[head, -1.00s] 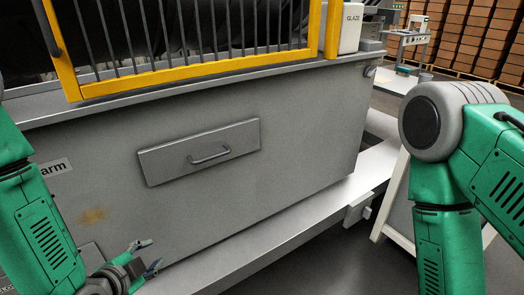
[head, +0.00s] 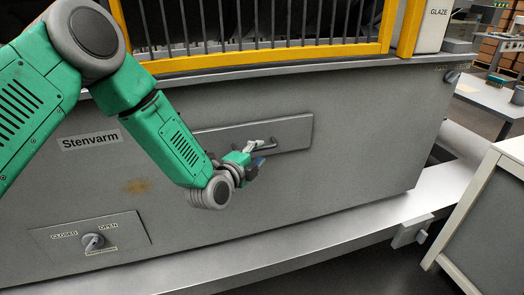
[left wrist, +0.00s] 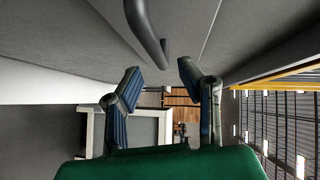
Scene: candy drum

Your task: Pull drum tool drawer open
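The drum tool drawer (head: 297,133) is a flat grey front in the machine's grey side panel. It looks shut. Its dark bar handle (head: 271,146) is partly hidden by my left gripper (head: 258,153) in the head view. In the left wrist view the handle (left wrist: 147,28) curves down from the top edge, its bend just above the gap between the two blue-padded fingers. That left gripper (left wrist: 160,72) is open, with nothing held; I cannot tell whether it touches the handle. My right gripper is not in view.
A yellow-framed barred guard (head: 270,60) stands above the drawer. A panel with an open/closed knob (head: 93,241) is at lower left. A pale ledge (head: 300,237) runs along the machine's foot. A white-framed stand (head: 490,205) is at right.

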